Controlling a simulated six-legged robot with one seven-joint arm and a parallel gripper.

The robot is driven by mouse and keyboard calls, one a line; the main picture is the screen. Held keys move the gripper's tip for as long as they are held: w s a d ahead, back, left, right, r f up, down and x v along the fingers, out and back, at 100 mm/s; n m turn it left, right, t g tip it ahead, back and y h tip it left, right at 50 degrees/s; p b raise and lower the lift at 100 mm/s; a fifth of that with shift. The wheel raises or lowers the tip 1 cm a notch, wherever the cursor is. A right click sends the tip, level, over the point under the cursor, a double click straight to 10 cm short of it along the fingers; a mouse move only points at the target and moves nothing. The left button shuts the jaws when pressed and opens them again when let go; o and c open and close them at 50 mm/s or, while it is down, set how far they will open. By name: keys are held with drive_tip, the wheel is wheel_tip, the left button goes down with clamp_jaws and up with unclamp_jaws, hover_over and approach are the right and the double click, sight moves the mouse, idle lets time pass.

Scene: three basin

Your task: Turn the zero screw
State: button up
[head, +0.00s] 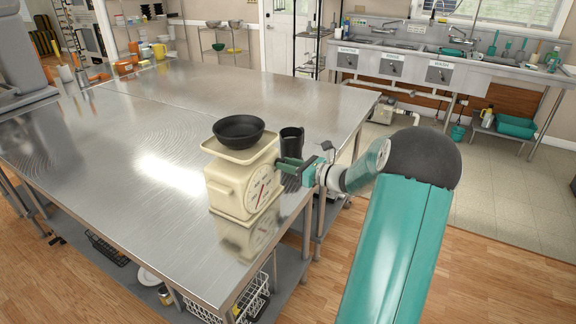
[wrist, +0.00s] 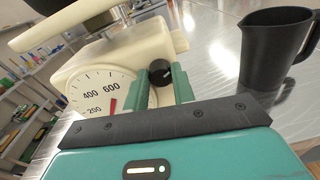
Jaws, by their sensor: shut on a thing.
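A cream kitchen scale (head: 235,185) stands near the edge of the steel table, with a black bowl (head: 239,130) on its top pan. Its round dial (wrist: 98,92) with a red needle faces my arm. The zero screw is a black knob (wrist: 160,70) on the scale body beside the dial. My gripper (wrist: 162,83) has its two green fingers on either side of the knob, shut on it. In the head view my gripper (head: 284,163) reaches the scale's right side, and the knob is hidden there.
A black jug (head: 291,146) stands on the steel table (head: 130,140) just behind my gripper; it also shows in the wrist view (wrist: 270,50). The table left of the scale is clear. Sinks (head: 405,65) line the far wall.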

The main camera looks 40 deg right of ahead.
drive_tip(key=shift+m, duration=0.8)
drive_tip(key=o, duration=1)
drive_tip(key=v, duration=1.3)
drive_tip(key=shift+s+d+r, duration=0.1)
drive_tip(key=shift+s+d, duration=0.1)
drive_tip(key=shift+s, duration=0.15)
